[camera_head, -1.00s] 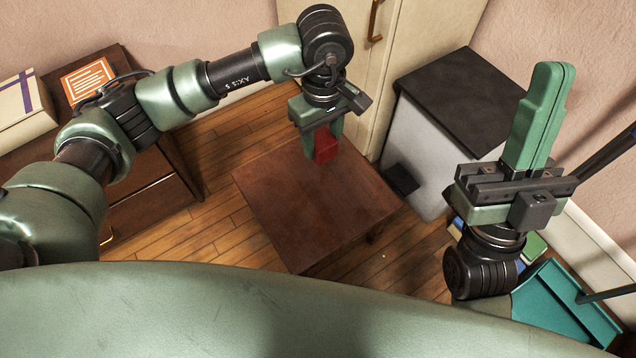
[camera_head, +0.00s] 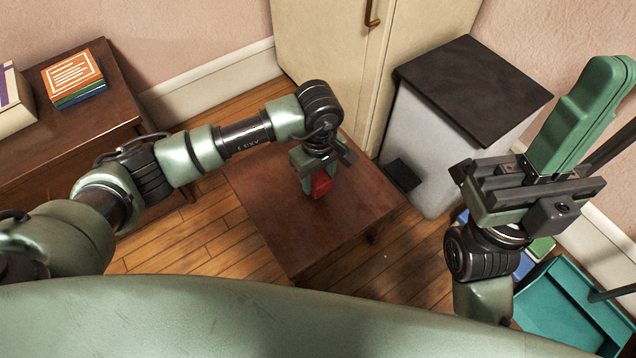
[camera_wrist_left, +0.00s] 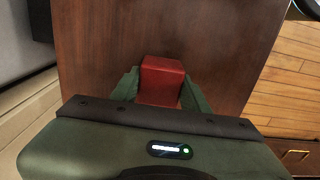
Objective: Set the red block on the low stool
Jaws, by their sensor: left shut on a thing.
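The red block (camera_head: 321,184) is between the fingers of my left gripper (camera_head: 312,182), over the low stool (camera_head: 290,235). The stool has a square, dark brown wooden top. In the left wrist view the red block (camera_wrist_left: 161,80) shows between the two green fingers, with the stool top (camera_wrist_left: 110,40) behind it. My left gripper is shut on the block. I cannot tell whether the block touches the stool top. My right gripper (camera_head: 585,110) is raised at the right, away from the stool; its green fingers appear together, with no gap visible.
A grey bin with a black lid (camera_head: 470,90) stands right of the stool, near a cream cabinet (camera_head: 330,45). A brown side table (camera_head: 100,125) at the left holds books (camera_head: 75,78) and a box (camera_head: 12,105). A teal tray (camera_head: 565,310) lies at lower right.

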